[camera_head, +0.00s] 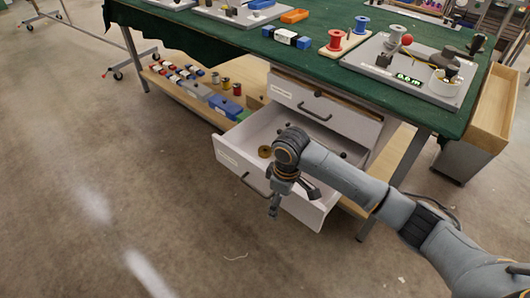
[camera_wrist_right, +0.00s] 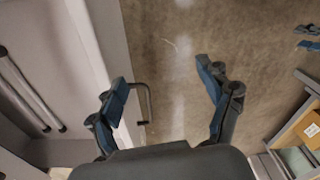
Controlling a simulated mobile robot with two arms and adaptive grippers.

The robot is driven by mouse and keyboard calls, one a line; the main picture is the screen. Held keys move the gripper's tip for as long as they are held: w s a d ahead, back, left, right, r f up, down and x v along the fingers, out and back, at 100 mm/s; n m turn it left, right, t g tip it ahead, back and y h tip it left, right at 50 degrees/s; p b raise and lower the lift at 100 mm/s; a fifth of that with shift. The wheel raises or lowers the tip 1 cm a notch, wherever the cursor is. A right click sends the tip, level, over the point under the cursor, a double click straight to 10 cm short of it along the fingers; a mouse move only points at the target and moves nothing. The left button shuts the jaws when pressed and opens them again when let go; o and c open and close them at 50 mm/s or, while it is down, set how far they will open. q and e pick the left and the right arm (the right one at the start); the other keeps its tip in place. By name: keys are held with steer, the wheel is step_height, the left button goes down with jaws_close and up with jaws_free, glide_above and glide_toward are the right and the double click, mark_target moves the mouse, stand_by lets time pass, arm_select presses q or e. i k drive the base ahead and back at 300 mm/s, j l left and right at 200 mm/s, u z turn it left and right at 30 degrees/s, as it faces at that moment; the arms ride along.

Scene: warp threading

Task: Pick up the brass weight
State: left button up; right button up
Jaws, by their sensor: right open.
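A small round brass-coloured piece, seemingly the brass weight (camera_head: 264,151), sits inside the open lower drawer (camera_head: 228,146), left of my right wrist. My right gripper (camera_head: 291,200) is open and empty, pointing down by the drawer's front. In the right wrist view the two spread fingers (camera_wrist_right: 163,82) have the drawer handle (camera_wrist_right: 146,104) and bare floor behind them. The brass piece does not show in that view. My right wrist and forearm hide part of the drawer. My left gripper is in neither view.
The closed upper drawer (camera_head: 322,108) is above the open one, under the green-covered table (camera_head: 225,42). Dark rods (camera_wrist_right: 30,90) lie in the drawer. A low wooden shelf (camera_head: 185,95) holds spools and boxes at left. The floor (camera_head: 120,200) in front is clear.

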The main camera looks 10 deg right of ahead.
mark_target(264, 151)
steer(key=i, duration=1)
